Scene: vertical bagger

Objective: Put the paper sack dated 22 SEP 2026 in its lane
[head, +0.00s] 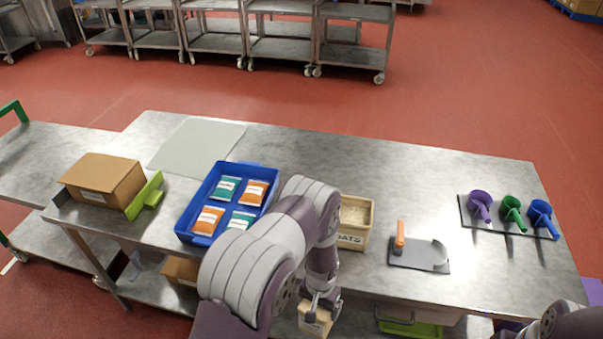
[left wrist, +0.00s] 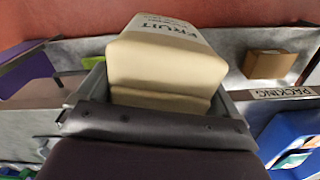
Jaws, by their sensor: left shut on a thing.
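My left gripper (head: 318,297) is shut on a pale cream paper sack (head: 314,321), low at the front edge of the steel table. In the left wrist view the sack (left wrist: 165,62) fills the space between the jaws of the left gripper (left wrist: 160,105), and dark lettering reading FRUIT shows on it. No date can be read on it. A sign reading PACKING (left wrist: 287,92) shows at the right of the left wrist view. My right gripper is out of view; only part of an arm shows at the lower right. I cannot make out the lane.
A blue tray (head: 184,222) of sachets, a bin marked OATS (head: 352,238), an orange-handled tool (head: 400,236) and a rack of coloured scoops (head: 513,214) stand on the table. A cardboard box (head: 100,178) is at left. Tabletop behind the bin is clear.

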